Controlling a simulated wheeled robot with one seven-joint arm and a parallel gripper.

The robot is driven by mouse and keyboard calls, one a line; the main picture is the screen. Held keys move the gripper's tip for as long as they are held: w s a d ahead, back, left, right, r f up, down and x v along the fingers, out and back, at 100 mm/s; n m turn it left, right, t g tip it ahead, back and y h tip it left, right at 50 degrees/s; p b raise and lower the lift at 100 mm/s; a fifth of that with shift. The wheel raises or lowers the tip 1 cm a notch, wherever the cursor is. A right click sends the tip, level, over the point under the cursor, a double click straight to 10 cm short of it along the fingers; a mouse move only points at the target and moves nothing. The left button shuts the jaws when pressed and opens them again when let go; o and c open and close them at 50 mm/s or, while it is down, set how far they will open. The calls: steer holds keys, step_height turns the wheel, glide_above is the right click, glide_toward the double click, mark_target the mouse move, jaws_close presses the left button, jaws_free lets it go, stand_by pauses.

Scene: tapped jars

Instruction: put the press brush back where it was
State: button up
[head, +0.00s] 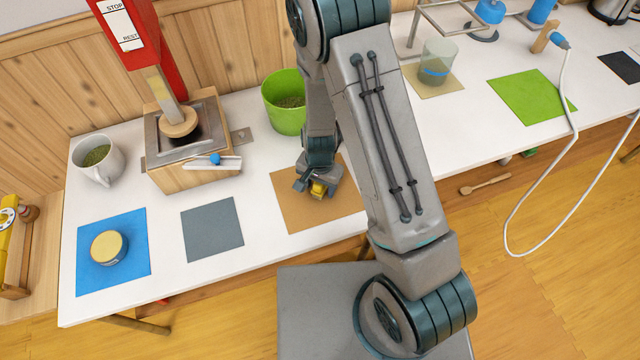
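My gripper (314,188) is low over the brown mat (290,212) on the white table, in front of the green pot. A small yellow thing (319,190) shows at its fingers. Most of it is hidden, so I cannot tell whether it is the press brush or whether the fingers are shut on it. The red press (148,40) stands at the back left, its round wooden plunger (178,124) over a metal-topped wooden box (195,178). A white bar with a blue knob (215,160) is at the box's front edge. No brush is clearly recognisable.
A white mug (97,160) stands left of the press and a green pot (285,102) right of it. A lidded jar (109,247) is on the blue mat (87,275). The grey mat (212,229) is empty. A glass jar (437,62) stands further right.

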steer(key=s+d+r+n+t+y+p, duration=0.1)
steer(key=s+d+r, duration=0.15)
steer(key=r, duration=0.95)
steer(key=s+d+r+n+p, duration=0.1)
steer(key=d+r+n, duration=0.15)
steer(key=r, duration=1.05)
steer(key=s+d+r+n+t+h, duration=0.1)
steer(key=s+d+r+n, duration=0.1)
steer(key=s+d+r, duration=0.4)
step_height(320, 180, up, 3)
steer(key=s, duration=0.2)
steer(key=shift+s+d, duration=0.3)
steer(key=shift+d, duration=0.1)
